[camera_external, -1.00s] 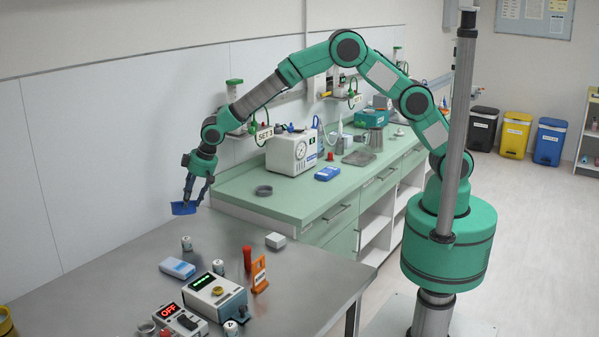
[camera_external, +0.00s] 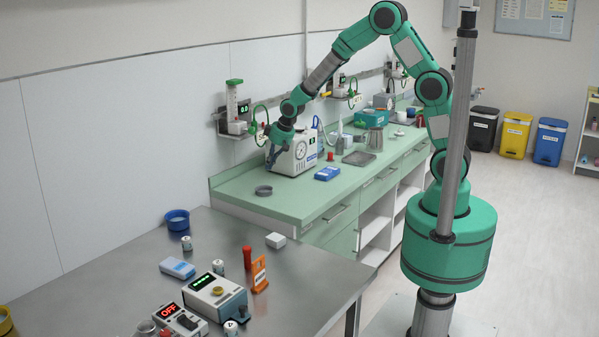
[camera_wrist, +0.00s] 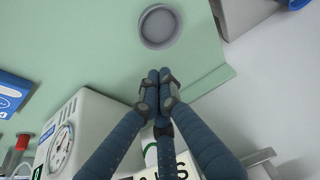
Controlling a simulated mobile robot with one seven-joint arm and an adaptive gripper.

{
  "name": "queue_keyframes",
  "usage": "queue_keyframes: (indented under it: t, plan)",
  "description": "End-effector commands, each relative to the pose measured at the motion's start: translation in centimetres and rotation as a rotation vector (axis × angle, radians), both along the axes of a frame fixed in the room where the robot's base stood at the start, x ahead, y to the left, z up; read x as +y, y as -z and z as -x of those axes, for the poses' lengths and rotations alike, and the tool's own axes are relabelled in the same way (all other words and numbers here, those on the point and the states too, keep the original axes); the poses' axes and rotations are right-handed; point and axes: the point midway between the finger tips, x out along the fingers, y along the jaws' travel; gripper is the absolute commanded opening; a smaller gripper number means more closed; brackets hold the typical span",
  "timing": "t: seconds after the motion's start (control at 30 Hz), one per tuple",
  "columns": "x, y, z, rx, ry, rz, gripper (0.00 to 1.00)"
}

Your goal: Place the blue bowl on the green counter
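The blue bowl (camera_external: 177,219) stands upright on the steel table, at its back edge near the wall. The green counter (camera_external: 290,203) lies to the right of that table, beyond it. My gripper (camera_external: 272,163) is over the green counter, in front of the white gauge box, well away from the bowl. In the wrist view my gripper (camera_wrist: 160,90) has its fingertips together with nothing seen between them.
On the green counter are a grey round dish (camera_external: 263,190), also in the wrist view (camera_wrist: 159,27), the white gauge box (camera_external: 300,155) and a blue pack (camera_external: 327,173). The counter's front left part is mostly clear. The steel table (camera_external: 120,262) holds several small items.

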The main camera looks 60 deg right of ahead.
Motion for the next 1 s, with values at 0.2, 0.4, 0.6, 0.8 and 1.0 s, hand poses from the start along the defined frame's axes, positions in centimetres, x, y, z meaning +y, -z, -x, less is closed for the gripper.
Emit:
queue_keyframes:
  t: [0.2, 0.4, 0.6, 0.8, 1.0]
  plan:
    - [-7.0, 0.0, 3.6, -0.005, 0.062, 0.005, 0.0]
    - [-10.4, 0.1, 5.8, -0.008, 0.094, 0.009, 0.0]
    - [-11.4, 0.2, 6.6, -0.01, 0.103, 0.012, 0.0]
    - [-11.4, 0.2, 6.6, -0.009, 0.102, 0.011, 0.0]
    - [-11.4, 0.2, 6.6, -0.009, 0.102, 0.011, 0.0]
